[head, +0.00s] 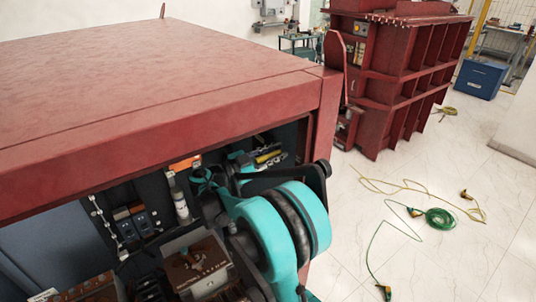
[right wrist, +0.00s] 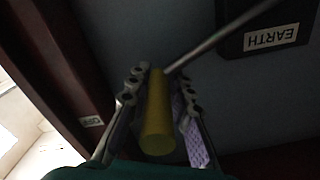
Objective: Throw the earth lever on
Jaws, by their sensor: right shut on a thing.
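The earth lever shows in the right wrist view as a yellow cylindrical grip (right wrist: 158,122) on a thin metal rod that runs up to the right. A black block beside the rod bears an upside-down EARTH label (right wrist: 271,37). My right gripper (right wrist: 160,84) has one finger on each side of the yellow grip and is shut on it. In the head view my right arm reaches into the red cabinet's opening, and the yellow grip (head: 267,157) shows there in part. My left gripper is not in view.
The red cabinet's top (head: 170,75) overhangs the opening. Switches (head: 133,222) and other fittings crowd the inside left of my arm. A second red cabinet (head: 400,75) stands behind. Green and yellow cables (head: 440,218) lie on the white floor at right.

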